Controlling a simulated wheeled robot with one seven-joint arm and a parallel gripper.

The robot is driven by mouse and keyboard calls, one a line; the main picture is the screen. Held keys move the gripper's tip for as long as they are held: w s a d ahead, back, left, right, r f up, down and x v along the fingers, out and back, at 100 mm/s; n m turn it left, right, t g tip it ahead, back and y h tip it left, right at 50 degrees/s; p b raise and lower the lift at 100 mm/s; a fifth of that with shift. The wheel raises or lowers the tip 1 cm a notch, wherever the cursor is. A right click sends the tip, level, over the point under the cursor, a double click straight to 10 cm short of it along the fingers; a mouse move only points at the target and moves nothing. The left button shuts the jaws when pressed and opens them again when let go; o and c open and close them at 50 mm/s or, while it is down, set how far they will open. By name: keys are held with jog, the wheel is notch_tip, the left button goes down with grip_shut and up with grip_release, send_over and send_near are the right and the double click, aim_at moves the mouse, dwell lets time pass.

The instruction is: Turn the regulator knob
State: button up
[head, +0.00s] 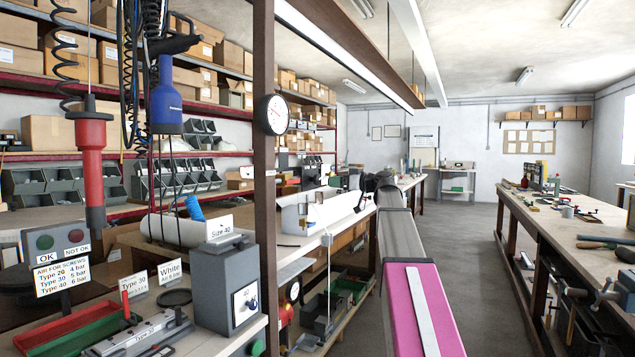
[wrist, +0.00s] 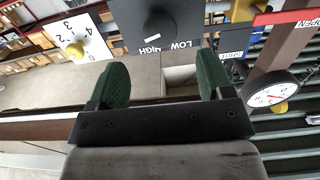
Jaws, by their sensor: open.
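In the wrist view my gripper (wrist: 163,62) is open, its two green-padded fingers spread wide with nothing held between them. Beyond the fingertips is a dark round knob (wrist: 158,28) on a grey panel marked LOW and HIGH, apart from the fingers. No label reads "regulator", so I cannot tell which knob bears that name. In the head view the fingers cannot be made out.
A post carries a gauge (head: 272,115) in the head view. A grey box (head: 222,285) with a dial stands on the left bench near a red tray (head: 45,325). A red screwdriver (head: 91,135) and a blue tool (head: 166,95) hang above. The floor aisle (head: 450,240) is clear.

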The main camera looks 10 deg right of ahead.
aim_at(319, 180)
jog(key=x, duration=0.8)
jog(key=shift+w+a, duration=0.2)
jog(key=shift+a, duration=0.05)
jog(key=c, duration=0.9)
